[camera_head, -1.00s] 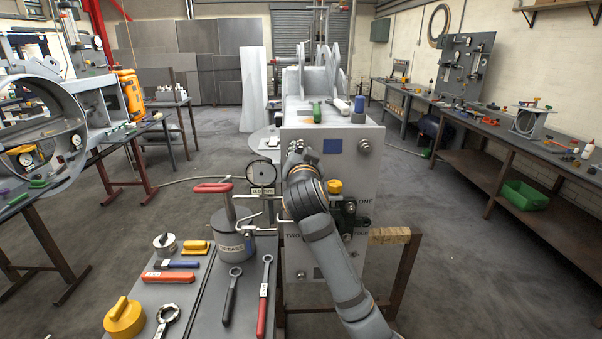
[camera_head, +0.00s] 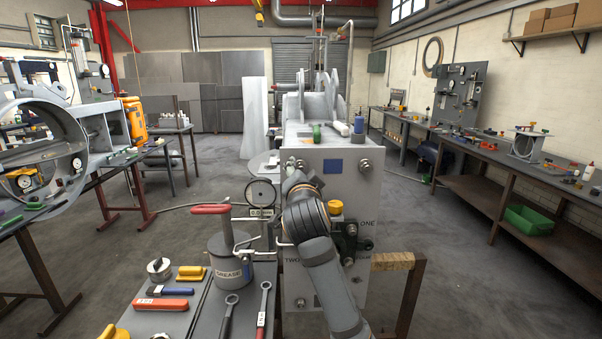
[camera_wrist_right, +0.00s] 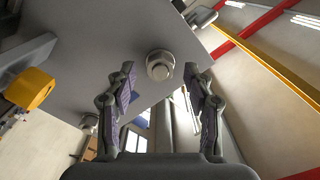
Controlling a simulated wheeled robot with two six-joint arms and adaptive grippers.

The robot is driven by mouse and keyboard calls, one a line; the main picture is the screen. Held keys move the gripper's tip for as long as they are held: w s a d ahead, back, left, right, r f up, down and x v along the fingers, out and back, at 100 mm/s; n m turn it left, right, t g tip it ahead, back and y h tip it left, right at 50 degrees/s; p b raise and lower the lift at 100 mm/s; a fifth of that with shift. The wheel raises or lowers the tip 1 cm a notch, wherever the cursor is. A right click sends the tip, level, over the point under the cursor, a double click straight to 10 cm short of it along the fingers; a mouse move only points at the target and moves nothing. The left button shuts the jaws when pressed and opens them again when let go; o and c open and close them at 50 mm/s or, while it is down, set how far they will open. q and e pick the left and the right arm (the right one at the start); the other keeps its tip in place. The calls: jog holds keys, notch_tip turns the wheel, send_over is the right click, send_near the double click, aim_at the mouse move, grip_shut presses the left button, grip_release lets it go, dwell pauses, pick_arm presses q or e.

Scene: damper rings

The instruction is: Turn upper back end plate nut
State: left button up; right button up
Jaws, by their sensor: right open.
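The end plate (camera_head: 330,180) is a large grey plate with a nut near each upper corner. In the right wrist view the plate (camera_wrist_right: 90,45) fills the upper left, and a silver hex nut (camera_wrist_right: 160,65) sits near its edge. My right gripper (camera_wrist_right: 160,78) is open, with one finger on each side of this nut in the picture; no contact shows. In the head view my right gripper (camera_head: 296,172) is at the plate's upper left corner, mostly hiding the nut there. The other upper nut (camera_head: 364,166) is clear at the right. My left gripper is out of view.
A yellow knob (camera_head: 335,207) and dark bracket stand out from the plate beside my right arm. A dial gauge (camera_head: 261,193) and a grease pot (camera_head: 229,257) with a red handle stand left of it. The tool bench (camera_head: 185,320) holds wrenches.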

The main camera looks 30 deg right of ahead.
jog(key=shift+s+a, duration=0.25)
jog(key=shift+s, duration=0.15)
jog(key=v, duration=0.6)
dwell(0.4)
dwell(0.4)
